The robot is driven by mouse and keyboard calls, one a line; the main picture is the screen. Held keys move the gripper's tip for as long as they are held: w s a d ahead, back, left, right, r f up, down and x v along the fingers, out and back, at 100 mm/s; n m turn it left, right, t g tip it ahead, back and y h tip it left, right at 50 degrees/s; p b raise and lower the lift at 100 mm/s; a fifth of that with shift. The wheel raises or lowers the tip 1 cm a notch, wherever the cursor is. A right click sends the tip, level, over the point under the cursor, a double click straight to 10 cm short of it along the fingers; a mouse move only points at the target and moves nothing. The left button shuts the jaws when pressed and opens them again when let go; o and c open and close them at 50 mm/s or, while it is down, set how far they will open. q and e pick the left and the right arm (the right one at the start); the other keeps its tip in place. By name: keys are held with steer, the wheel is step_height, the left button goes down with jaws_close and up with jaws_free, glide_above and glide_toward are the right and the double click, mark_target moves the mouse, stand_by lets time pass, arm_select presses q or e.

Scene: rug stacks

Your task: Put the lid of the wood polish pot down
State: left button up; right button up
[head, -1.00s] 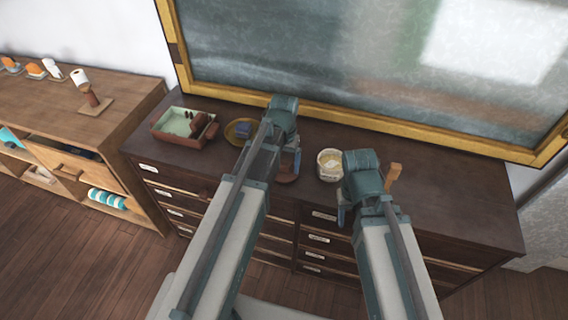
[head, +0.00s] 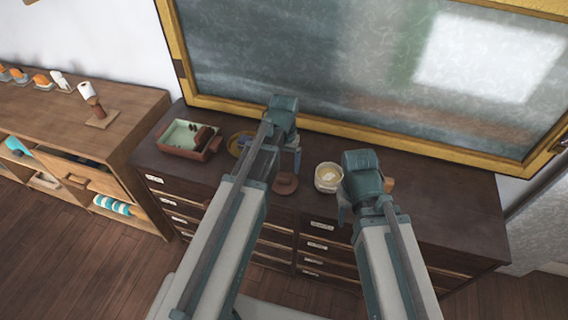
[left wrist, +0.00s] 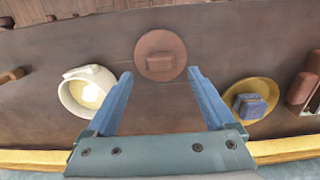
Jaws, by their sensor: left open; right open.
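The lid (head: 285,183), a brown disc with a block-shaped knob, lies flat on the dark dresser top (head: 430,205). It shows whole in the left wrist view (left wrist: 147,42). The wood polish pot (head: 328,178) is cream and uncovered, with pale contents, just right of the lid; the left wrist view shows it at left (left wrist: 67,98). My left gripper (left wrist: 159,76) is open and empty, its fingertips apart near the lid's edge with nothing between them. My right gripper (head: 343,212) is at the pot's right, near the front edge; its fingers are partly hidden.
A yellow dish (left wrist: 268,95) with a blue block (left wrist: 250,107) stands beside the left gripper. A tray (head: 187,140) with a green inside is further left. A wooden piece (head: 389,185) is partly hidden behind my right gripper. The board's frame (head: 350,128) bounds the back.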

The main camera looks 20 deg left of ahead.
mark_target(284, 177)
arm_select(q)
step_height(284, 177, up, 6)
steer(key=p, duration=0.5)
steer(key=s+d+m+y, duration=0.1)
steer(key=s+d+m, duration=0.2)
steer(key=s+d, duration=0.7)
steer(key=s, duration=0.4)
steer(key=shift+d+f, duration=0.15)
steer(key=shift+d, duration=0.1)
arm_select(e)
step_height(284, 177, up, 6)
steer(key=shift+f, duration=0.2)
arm_select(q)
steer(key=shift+d, duration=0.1)
arm_select(e)
steer(key=shift+d, duration=0.1)
